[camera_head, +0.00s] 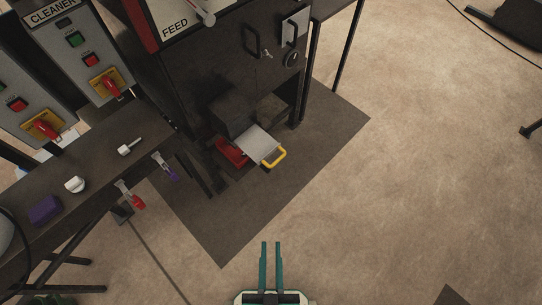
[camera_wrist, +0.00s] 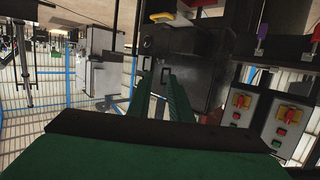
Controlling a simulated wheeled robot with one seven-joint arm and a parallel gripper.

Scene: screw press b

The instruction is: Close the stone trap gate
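What looks like the stone trap gate is a light grey metal plate (camera_head: 258,144) with a yellow loop handle (camera_head: 275,158). It juts out low from the front of the dark machine, beside a red part (camera_head: 231,152). In the wrist view the yellow handle (camera_wrist: 161,17) shows at the top, above my fingertips in the picture. My gripper (camera_head: 271,243) is at the bottom middle of the head view, well apart from the handle. Its two green fingers are parallel with an empty gap between them. The wrist view shows my gripper (camera_wrist: 160,72) empty too.
The dark machine (camera_head: 240,70) stands on a dark floor mat (camera_head: 222,240). A workbench (camera_head: 100,160) at the left holds a purple block (camera_head: 44,210) and small tools. Control boxes (camera_head: 80,50) stand behind it.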

